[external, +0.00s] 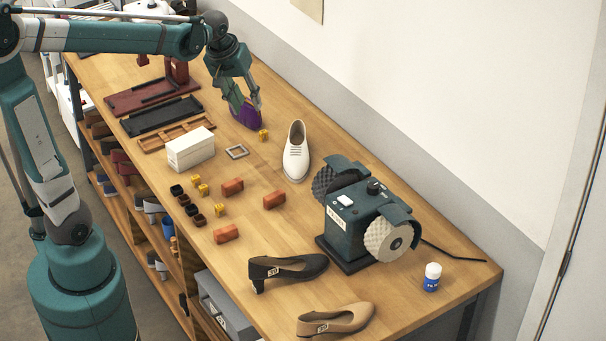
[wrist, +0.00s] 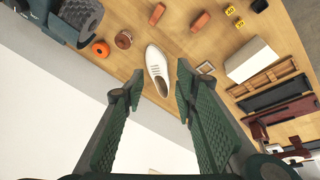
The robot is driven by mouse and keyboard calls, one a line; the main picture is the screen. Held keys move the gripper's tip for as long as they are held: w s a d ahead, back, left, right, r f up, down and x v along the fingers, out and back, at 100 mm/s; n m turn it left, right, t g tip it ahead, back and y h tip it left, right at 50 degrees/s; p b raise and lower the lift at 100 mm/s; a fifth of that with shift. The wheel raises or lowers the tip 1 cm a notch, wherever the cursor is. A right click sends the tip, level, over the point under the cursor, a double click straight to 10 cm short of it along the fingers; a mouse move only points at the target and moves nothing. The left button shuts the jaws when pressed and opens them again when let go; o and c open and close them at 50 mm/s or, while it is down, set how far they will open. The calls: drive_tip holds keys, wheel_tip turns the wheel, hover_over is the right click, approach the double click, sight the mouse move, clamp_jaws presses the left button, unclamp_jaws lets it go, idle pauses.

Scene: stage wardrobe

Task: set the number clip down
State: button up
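My gripper (external: 246,108) is over the far part of the bench, pointing down. In the wrist view my gripper (wrist: 160,75) has its two green fingers wide apart, with nothing seen held between them. A purple object (external: 246,117), perhaps a shoe, is behind or beside the fingertips and partly hidden by them. A small yellow clip (external: 263,135) is on the bench just right of and nearer than it. Several other yellow clips lie farther forward, such as one (external: 219,209) and, in the wrist view, another yellow clip (wrist: 230,11).
A white shoe (external: 296,152) stands near the gripper, beside a small square frame (external: 237,152). A white box (external: 190,149), trays (external: 162,117), brick-red blocks (external: 274,200) and a grinder (external: 358,223) are on the bench. Black (external: 289,268) and beige (external: 345,318) heels carry white labels. The wall borders the far side.

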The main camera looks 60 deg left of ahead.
drive_tip(key=s+d+f+m+t, duration=0.1)
drive_tip(key=s+d+m, duration=0.3)
drive_tip(key=s, duration=0.6)
drive_tip(key=s+d+f+m+t, duration=0.1)
drive_tip(key=s+d+m+t, duration=0.1)
drive_tip(key=s+d+m, duration=0.2)
drive_tip(key=s+d, duration=0.3)
drive_tip(key=s, duration=0.3)
drive_tip(key=shift+d+f+h, duration=0.3)
drive_tip(key=shift+d+h, duration=0.1)
